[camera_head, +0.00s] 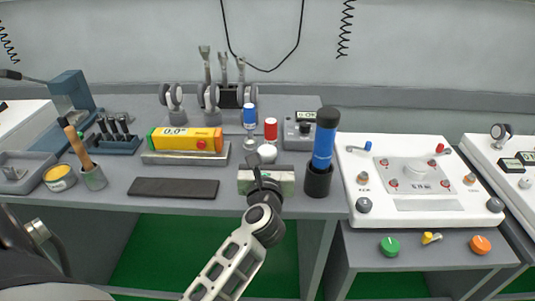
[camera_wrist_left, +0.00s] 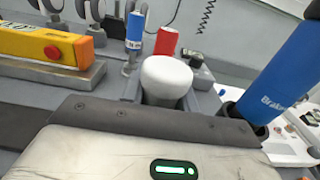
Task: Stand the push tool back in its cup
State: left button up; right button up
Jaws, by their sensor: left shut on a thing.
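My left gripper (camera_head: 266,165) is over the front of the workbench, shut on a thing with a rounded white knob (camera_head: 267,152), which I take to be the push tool. In the left wrist view the knob (camera_wrist_left: 166,78) stands up between the two grey fingers; its lower part is hidden by the gripper body. A black cup (camera_head: 318,182) just right of the gripper holds a blue cylinder with a black top (camera_head: 325,145), leaning slightly. A grey cup (camera_head: 94,178) at the left holds a wooden-handled tool (camera_head: 76,145). I cannot tell which cup is the push tool's. My right gripper is out of view.
A yellow and orange instrument (camera_head: 185,139) lies on a grey block behind a dark mat (camera_head: 173,188). A blue-topped (camera_head: 249,114) and a red-topped item (camera_head: 270,129) stand behind the gripper. A white control panel (camera_head: 415,205) is at the right. Bench space is narrow around the gripper.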

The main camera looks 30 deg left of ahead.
pick_arm(q)
jog(key=shift+f, duration=0.2)
dwell(0.6)
jog(key=o, duration=2.2)
jog(key=shift+c, duration=0.2)
